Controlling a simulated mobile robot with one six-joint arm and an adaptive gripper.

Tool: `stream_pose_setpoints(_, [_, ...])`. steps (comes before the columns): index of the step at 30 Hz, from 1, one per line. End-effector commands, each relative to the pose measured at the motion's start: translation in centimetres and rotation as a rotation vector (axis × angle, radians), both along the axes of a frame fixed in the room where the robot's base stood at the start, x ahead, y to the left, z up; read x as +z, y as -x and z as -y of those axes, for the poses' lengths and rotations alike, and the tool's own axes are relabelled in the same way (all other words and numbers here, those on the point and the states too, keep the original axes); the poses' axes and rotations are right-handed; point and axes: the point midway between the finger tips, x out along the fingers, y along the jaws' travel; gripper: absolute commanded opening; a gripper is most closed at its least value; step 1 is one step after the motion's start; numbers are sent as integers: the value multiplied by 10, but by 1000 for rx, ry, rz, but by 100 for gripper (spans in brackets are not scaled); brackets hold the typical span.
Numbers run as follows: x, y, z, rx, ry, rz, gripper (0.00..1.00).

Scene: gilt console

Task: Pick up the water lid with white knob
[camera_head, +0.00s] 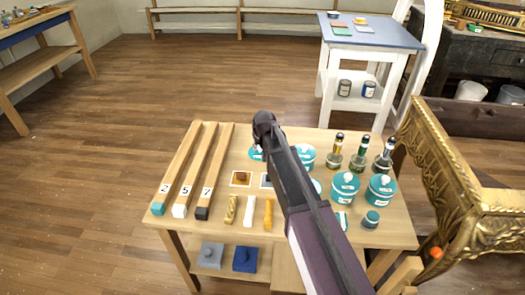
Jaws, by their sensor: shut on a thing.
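My arm reaches over the wooden table, and my gripper (261,143) is at its far end, mostly hidden under the dark wrist. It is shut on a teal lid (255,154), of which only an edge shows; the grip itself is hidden. Whether the lid touches the table cannot be told. Two teal jars with white labels and pale knobs stand right of my arm, one near the middle (346,188) and one further right (381,190). Another teal jar (307,156) stands behind, and part of a teal thing (316,186) shows beside my arm. The labels are too small to read surely.
The wooden table (222,222) also bears three numbered bars (190,170), several small bottles (359,155), short bars (249,210) and a small dark jar (371,219). A gilt console (440,165) stands close at right. Open floor (110,150) lies left.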

Motion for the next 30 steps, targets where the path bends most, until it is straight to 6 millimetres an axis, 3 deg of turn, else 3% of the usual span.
stream_pose_setpoints(14, [17,0,0,0,0,0,0])
stream_pose_setpoints(30, [71,0,1,-1,0,0,0])
